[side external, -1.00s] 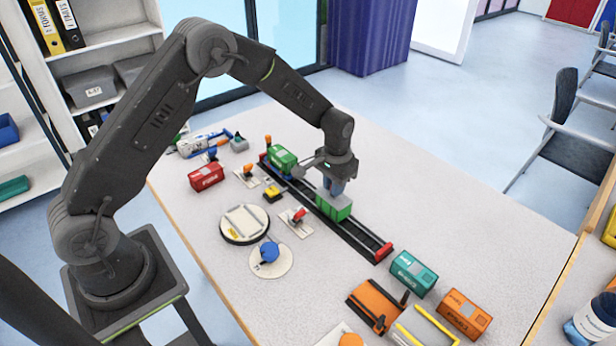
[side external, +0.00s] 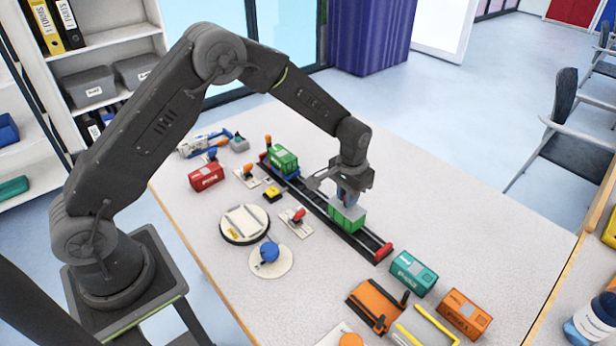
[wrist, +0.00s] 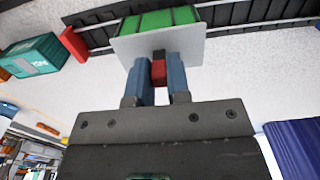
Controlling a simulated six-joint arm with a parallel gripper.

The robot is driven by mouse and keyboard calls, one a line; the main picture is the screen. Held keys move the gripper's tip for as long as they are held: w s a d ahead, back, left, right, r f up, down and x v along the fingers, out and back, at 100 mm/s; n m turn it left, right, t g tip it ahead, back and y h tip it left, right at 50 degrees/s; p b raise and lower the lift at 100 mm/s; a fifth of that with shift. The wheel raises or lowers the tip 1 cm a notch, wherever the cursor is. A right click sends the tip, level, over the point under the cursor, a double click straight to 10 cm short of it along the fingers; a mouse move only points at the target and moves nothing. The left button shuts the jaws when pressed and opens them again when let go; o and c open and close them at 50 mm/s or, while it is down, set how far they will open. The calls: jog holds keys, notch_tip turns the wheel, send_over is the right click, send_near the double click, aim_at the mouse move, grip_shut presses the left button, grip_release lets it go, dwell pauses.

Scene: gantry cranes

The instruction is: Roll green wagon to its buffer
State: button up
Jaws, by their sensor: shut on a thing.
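The green wagon (side external: 346,220) stands on the dark track (side external: 318,208), in its near-right half. It has a pale grey plate on its side or top, which fills the upper middle of the wrist view (wrist: 125,46). My gripper (side external: 346,198) is over the wagon, its blue fingers (wrist: 159,75) shut on a small red and black knob (wrist: 158,70) at that plate. A red buffer (side external: 384,251) closes the near-right track end, a short gap from the wagon. It also shows left of the wagon in the wrist view (wrist: 72,43).
A green container on a blue wagon (side external: 284,161) stands at the far track end. A teal container (side external: 412,272) and an orange container (side external: 465,313) lie beyond the buffer. A turntable (side external: 244,224), levers and a red container (side external: 206,177) lie left of the track.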

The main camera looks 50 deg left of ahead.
jog(key=shift+d, duration=2.9)
jog(key=o, duration=0.8)
notch_tip(320, 180, up, 7)
